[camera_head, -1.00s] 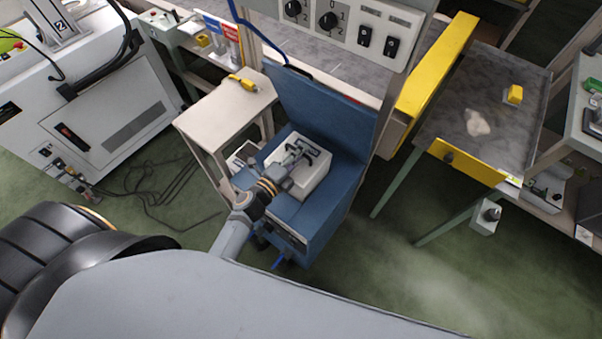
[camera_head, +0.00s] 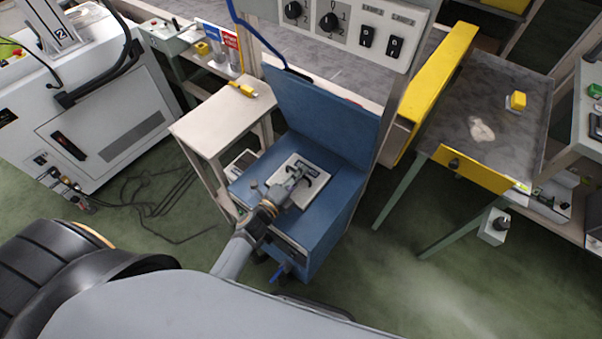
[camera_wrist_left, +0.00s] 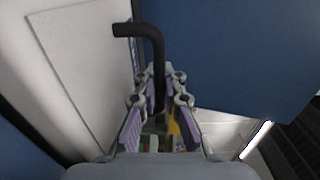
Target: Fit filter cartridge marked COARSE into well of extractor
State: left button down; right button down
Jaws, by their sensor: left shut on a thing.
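The extractor (camera_head: 325,128) is a blue unit with a raised blue back panel and a blue top. The filter cartridge (camera_head: 286,166), a white block with a dark handle (camera_head: 314,171), sits in the top of the extractor, its white upper face close to level with the blue surface. No COARSE marking can be read. My left gripper (camera_head: 302,178) is shut on the handle. In the left wrist view, the black bent handle (camera_wrist_left: 150,35) rises from between the purple-padded fingers (camera_wrist_left: 160,98). The well is hidden under the cartridge. My right gripper is out of view.
A beige stand (camera_head: 213,122) with a yellow object (camera_head: 242,88) is left of the extractor. A panel with dials (camera_head: 330,20) hangs above it. A grey table (camera_head: 505,115) with a yellow block (camera_head: 517,101) stands at right.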

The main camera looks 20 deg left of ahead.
pick_arm(q)
jog(key=shift+f+b, duration=0.45)
jog(key=shift+f, duration=0.05)
jog(key=c, duration=1.4)
grip_release()
jog(key=shift+s+f, duration=0.15)
jog(key=shift+f, duration=0.05)
jog(key=shift+c, duration=0.2)
jog(key=shift+f, duration=0.1)
jog(key=shift+r, duration=0.25)
jog(key=shift+r+p, duration=0.55)
jog(key=shift+p, duration=0.25)
jog(key=b+v, duration=0.2)
jog(key=v, duration=0.8)
jog(key=shift+s+a, duration=0.15)
jog(key=shift+s, duration=0.25)
jog(key=shift+s+a, duration=0.2)
jog(key=shift+s, duration=0.25)
